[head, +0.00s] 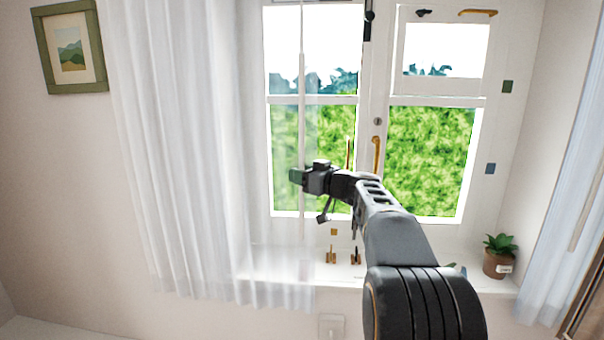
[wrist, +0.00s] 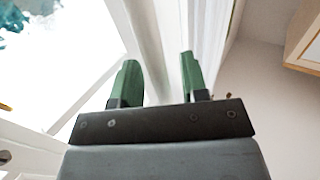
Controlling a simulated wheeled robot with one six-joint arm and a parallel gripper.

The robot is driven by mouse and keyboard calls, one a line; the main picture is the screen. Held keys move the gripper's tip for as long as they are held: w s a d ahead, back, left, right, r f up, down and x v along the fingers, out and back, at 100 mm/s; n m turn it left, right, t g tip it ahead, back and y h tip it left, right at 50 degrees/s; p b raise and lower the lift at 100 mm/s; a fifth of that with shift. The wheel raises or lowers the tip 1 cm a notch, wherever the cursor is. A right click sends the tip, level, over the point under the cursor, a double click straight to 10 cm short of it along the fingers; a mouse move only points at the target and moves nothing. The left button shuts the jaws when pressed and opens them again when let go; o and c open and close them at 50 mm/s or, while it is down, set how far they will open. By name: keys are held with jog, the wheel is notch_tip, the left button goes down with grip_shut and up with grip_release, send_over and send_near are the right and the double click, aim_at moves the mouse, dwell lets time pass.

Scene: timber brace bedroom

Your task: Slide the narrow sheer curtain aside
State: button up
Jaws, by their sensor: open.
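A sheer white curtain (head: 185,150) hangs at the left of the window in the head view, its thin right part overlapping the left pane. A slim pale wand (head: 302,110) hangs upright along that right edge. My gripper (head: 297,176) is at the wand, about halfway up the window. In the wrist view my gripper (wrist: 158,80) is open, with two green fingers apart. A pale upright strip (wrist: 148,45) shows between and beyond them; I cannot tell whether it is wand or curtain, or whether a finger touches it.
A bluish sheer curtain (head: 570,200) hangs at the right edge. A potted plant (head: 498,257) and small brass hooks (head: 343,256) are on the sill (head: 270,262). Brass window handles (head: 376,154) stick out right of my gripper. A framed picture (head: 70,48) hangs at left.

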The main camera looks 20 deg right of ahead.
aim_at(263, 175)
jog(key=shift+c, duration=0.2)
grip_shut()
dwell(0.3)
jog(key=w+a+b, duration=0.1)
jog(key=a+b, duration=0.1)
jog(key=a, duration=0.1)
jog(key=w+a+b, duration=0.2)
jog(key=a, duration=0.1)
jog(key=w+a+b, duration=0.2)
jog(key=a, duration=0.1)
jog(key=shift+a+f, duration=0.15)
jog(key=shift+f, duration=0.15)
jog(key=w+a+p, duration=0.1)
jog(key=w+a, duration=0.2)
jog(key=a, duration=0.2)
jog(key=w+a+p, duration=0.1)
jog(key=w+a, duration=0.2)
jog(key=a, duration=0.3)
jog(key=w+a, duration=0.3)
jog(key=a, duration=0.3)
jog(key=shift+w+r+p, duration=0.3)
jog(key=shift+w+p, duration=0.05)
jog(key=shift+p, duration=0.05)
jog(key=shift+o, duration=0.2)
grip_release()
jog(key=shift+d, duration=0.1)
